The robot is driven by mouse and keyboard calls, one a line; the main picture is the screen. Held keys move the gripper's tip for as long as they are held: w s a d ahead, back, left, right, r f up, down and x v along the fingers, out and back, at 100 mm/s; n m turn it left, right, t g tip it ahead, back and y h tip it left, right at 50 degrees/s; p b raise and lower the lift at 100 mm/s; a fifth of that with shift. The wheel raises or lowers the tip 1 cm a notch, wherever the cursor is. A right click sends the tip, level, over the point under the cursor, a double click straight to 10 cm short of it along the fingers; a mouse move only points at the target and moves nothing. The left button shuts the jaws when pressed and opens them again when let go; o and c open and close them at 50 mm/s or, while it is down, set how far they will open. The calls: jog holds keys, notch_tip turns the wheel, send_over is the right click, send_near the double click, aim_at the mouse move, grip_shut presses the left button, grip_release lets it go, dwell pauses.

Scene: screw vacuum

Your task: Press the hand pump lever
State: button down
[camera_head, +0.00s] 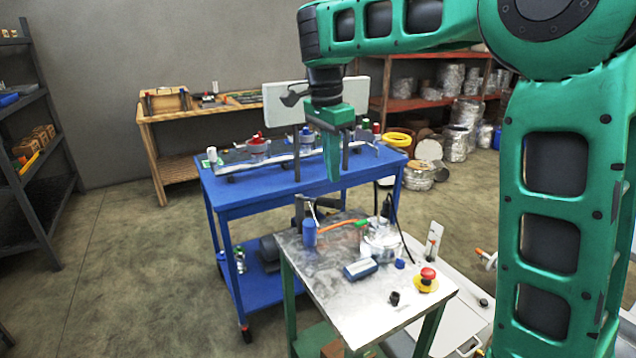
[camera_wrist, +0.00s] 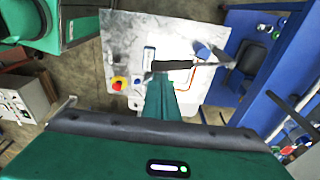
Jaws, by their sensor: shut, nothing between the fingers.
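A small hand pump with a blue body (camera_head: 309,234) stands at the back left corner of the metal-topped table (camera_head: 345,310). A dark upright part beside it (camera_head: 299,208) looks like its lever. In the wrist view the blue body (camera_wrist: 202,50) shows with a long black bar (camera_wrist: 172,65), probably the same lever. My gripper (camera_head: 333,177) points down above and behind the pump in the head view, apart from it. Its green fingers (camera_wrist: 158,78) are together and empty, and their tip appears just below the black bar in the wrist view. Contact cannot be told there.
The metal table also holds a glass vessel (camera_head: 381,243), a blue box-shaped device (camera_head: 360,268), a red stop button (camera_head: 428,274) and a small black knob (camera_head: 394,298). A blue cart (camera_head: 262,200) stands behind. Open floor (camera_head: 130,270) lies to the left.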

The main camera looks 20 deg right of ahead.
jog(key=s+d+f+n, duration=0.4)
jog(key=s+d, duration=1.1)
jog(key=d, duration=0.1)
jog(key=s+d+f+n, duration=0.1)
jog(key=s+f, duration=0.3)
jog(key=s, duration=0.5)
jog(key=s+d+f+n+y, duration=0.1)
jog(key=s+f+n, duration=0.3)
jog(key=s, duration=0.5)
jog(key=shift+s+d+f+y, duration=0.2)
jog(key=shift+d+f+y, duration=0.15)
jog(key=shift+f, duration=0.45)
jog(key=shift+s, duration=0.1)
